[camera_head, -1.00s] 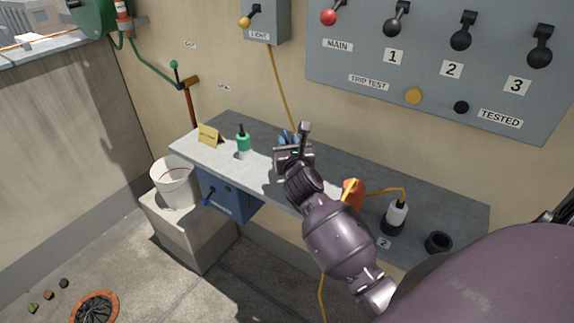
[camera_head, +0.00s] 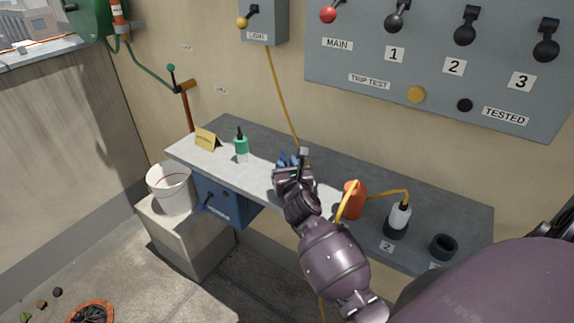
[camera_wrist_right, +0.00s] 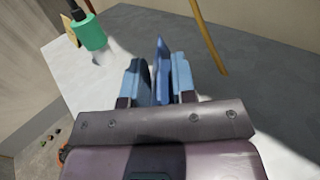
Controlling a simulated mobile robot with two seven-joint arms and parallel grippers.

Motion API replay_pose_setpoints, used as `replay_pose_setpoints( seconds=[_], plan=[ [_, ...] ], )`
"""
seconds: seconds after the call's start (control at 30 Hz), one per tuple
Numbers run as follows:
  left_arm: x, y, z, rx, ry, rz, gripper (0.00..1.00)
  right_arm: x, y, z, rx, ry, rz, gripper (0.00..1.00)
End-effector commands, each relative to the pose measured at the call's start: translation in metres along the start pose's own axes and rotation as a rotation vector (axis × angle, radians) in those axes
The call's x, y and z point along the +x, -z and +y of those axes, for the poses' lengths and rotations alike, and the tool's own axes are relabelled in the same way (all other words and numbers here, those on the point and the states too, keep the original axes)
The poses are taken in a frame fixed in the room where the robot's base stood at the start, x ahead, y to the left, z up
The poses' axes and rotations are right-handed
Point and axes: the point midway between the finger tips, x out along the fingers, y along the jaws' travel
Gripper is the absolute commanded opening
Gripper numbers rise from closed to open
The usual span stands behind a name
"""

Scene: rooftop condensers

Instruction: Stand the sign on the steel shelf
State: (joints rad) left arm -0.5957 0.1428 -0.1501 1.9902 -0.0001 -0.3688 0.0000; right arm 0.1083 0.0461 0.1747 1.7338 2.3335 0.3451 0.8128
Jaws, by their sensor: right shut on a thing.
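My right gripper (camera_head: 290,163) is over the middle of the grey steel shelf (camera_head: 330,160). In the right wrist view its two light-blue fingers (camera_wrist_right: 156,82) are closed on a thin, flat blue panel (camera_wrist_right: 162,60), seen nearly edge-on and upright between them. It looks like a sign, but its face is not readable. In the head view only a little blue shows behind the gripper. I cannot tell whether the panel's lower edge touches the shelf. My left gripper is not in view.
A small yellow tent card (camera_head: 207,139) and a green-topped bottle (camera_head: 241,146) stand left on the shelf. An orange container (camera_head: 353,201), a white-topped bottle (camera_head: 399,217) and a black cup (camera_head: 443,246) stand right. A yellow cord (camera_head: 284,95) hangs behind.

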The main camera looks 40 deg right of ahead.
Motion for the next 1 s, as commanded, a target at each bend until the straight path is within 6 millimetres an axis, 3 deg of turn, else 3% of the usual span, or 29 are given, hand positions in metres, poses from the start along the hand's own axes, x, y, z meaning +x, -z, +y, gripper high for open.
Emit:
replay_pose_setpoints(
  seconds=[0.03,0.07,0.2,0.57,0.77,1.0],
  plan=[
    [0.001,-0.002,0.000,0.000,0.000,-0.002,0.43,0.000,0.003,0.000,0.000,0.000,0.001,0.02],
    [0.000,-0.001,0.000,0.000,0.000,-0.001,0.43,0.000,0.002,0.000,0.000,0.000,0.001,0.29],
    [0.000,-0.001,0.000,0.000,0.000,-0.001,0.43,0.000,0.001,0.000,0.000,0.000,0.000,0.50],
    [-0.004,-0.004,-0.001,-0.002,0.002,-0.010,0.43,-0.001,-0.003,0.000,0.000,0.000,0.000,0.50],
    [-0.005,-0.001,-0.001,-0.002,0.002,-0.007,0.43,-0.027,-0.001,-0.001,0.000,0.001,0.002,0.50],
    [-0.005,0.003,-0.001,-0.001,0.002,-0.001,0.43,-0.072,-0.001,0.000,0.001,0.001,0.003,0.50]
  ],
)
